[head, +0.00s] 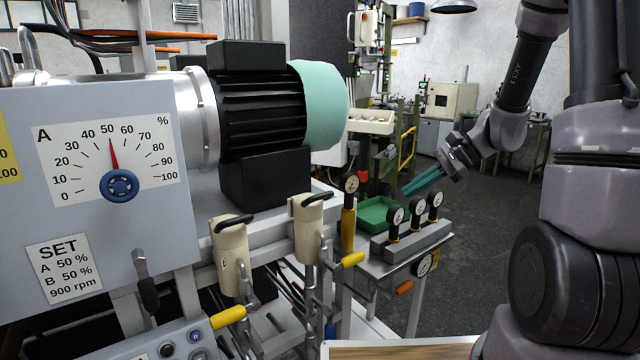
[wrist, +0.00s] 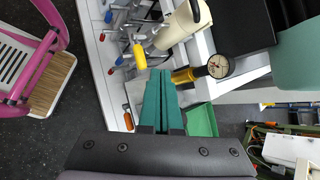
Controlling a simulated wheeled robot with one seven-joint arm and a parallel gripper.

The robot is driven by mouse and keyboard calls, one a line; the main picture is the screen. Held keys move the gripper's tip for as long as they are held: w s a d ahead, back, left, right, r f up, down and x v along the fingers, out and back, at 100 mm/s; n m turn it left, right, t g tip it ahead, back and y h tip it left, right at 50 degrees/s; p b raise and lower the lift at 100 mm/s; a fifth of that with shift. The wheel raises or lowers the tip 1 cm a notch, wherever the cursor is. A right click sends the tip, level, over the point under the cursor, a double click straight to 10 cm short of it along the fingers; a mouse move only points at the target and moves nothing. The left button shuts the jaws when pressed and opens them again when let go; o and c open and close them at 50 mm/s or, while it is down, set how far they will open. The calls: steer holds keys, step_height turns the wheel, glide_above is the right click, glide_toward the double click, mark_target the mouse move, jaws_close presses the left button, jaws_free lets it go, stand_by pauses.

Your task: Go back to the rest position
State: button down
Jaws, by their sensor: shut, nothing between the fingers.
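My gripper (head: 423,181) is in the head view at the right of the machine, on the end of my arm. Its teal fingers point left and down, above and beside the gauge block. In the wrist view my gripper (wrist: 160,75) shows its two teal fingers together, with nothing between them. It is apart from the green tray (head: 377,213), which lies on the bench end and looks empty. The tray also shows in the wrist view (wrist: 202,121), partly hidden by the gripper.
Several dial gauges (head: 395,216) stand on a grey block below the gripper. Cream cylinders with handles (head: 309,228) and a control panel with a dial (head: 120,186) stand left. A wooden-topped surface (head: 400,350) is at the bottom. Dark floor (head: 490,240) is clear right of the bench.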

steer(key=s+d+r+n+t+h, duration=0.1)
steer(key=s+r+n+t+h, duration=0.1)
steer(key=s+r, duration=0.6)
steer(key=s+d+r+n+t+h, duration=0.1)
steer(key=s+r+n+t+h, duration=0.2)
steer(key=s+r+n+h, duration=0.2)
steer(key=s+r+n, duration=0.1)
steer(key=s+r, duration=0.2)
steer(key=r, duration=0.2)
steer(key=shift+s+d+r+n+h, duration=0.15)
steer(key=shift+d+r+n+h, duration=0.15)
